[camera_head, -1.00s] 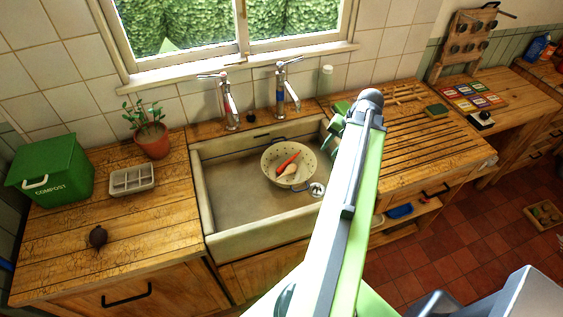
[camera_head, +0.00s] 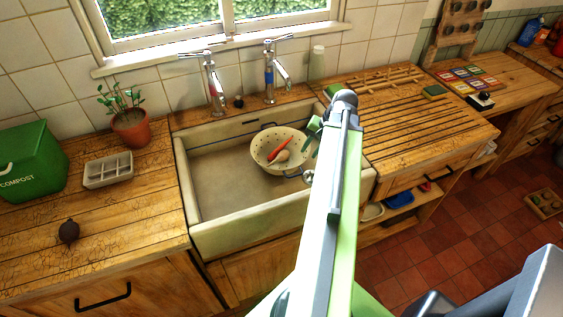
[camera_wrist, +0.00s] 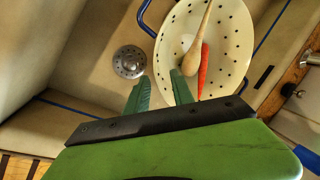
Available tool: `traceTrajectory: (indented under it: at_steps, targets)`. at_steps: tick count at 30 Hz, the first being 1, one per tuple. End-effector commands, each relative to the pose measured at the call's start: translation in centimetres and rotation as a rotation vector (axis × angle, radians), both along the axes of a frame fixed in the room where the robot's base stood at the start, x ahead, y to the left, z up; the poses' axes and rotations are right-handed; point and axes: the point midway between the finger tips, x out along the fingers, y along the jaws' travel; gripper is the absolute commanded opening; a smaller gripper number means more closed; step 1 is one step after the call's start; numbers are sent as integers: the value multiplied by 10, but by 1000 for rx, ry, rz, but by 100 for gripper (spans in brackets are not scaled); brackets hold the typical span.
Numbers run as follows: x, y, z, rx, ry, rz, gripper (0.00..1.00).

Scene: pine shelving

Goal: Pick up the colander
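The colander (camera_head: 260,150) is a cream, hole-dotted bowl with dark blue handles, standing in the sink (camera_head: 225,188). A red carrot (camera_head: 280,149) and a pale, tapered thing (camera_head: 281,157) lie in it. In the wrist view the colander (camera_wrist: 228,62) fills the upper right, with one blue handle to its left. My gripper (camera_wrist: 160,92) is open, with two green fingers apart and nothing held. Its right fingertip overlaps the colander's near rim in the picture; the left one is outside the bowl. Contact and height cannot be told. In the head view my arm partly hides the gripper (camera_head: 313,135).
The drain (camera_wrist: 130,62) is left of the colander in the wrist view. Two taps (camera_head: 213,88) (camera_head: 270,75) stand behind the sink. A slatted draining board (camera_head: 400,120) lies right of it. The left counter holds a compost bin (camera_head: 32,165), a grey tray (camera_head: 108,170) and a potted plant (camera_head: 130,125).

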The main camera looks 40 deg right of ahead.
Motion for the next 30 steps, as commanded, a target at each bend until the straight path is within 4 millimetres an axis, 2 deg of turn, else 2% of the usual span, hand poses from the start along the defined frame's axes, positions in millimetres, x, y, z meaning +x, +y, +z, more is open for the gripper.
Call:
traceTrajectory:
  at_steps: [10,17,24,30]
  targets:
    - [16,2,-50,-1,0,2,29]
    - [17,3,-47,0,0,0,29]
    - [17,3,-47,0,0,0,0]
    - [17,3,-47,0,1,0,0]
